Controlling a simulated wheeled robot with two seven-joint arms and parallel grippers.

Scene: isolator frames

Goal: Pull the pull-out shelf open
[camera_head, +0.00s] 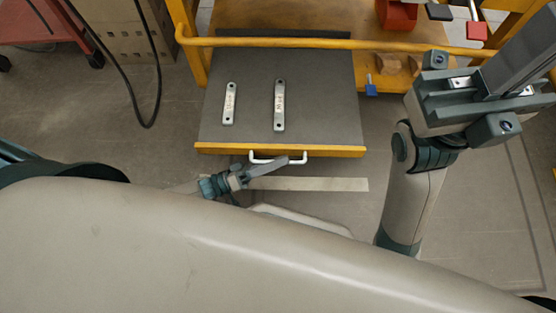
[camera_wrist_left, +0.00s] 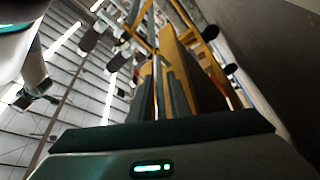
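The pull-out shelf (camera_head: 320,99) is a dark grey board with a yellow front edge (camera_head: 215,149). In the head view it stands well out in front of the yellow frame. Its white handle (camera_head: 297,159) sits at the middle of the front edge. My left gripper (camera_head: 281,161) is at this handle, its grey fingers overlapping it. In the left wrist view the fingers (camera_wrist_left: 166,95) appear close together, but whether they clasp the handle is unclear. My right gripper (camera_head: 525,62) is raised at the right, away from the shelf; its finger opening is unclear.
Two labelled metal bars (camera_head: 230,104) (camera_head: 280,105) lie on the shelf. A yellow rail (camera_head: 300,43) crosses above its back. A blue padlock (camera_head: 371,87) hangs right of the shelf. A red cart (camera_head: 40,35) and dark cable (camera_head: 133,98) are at left.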

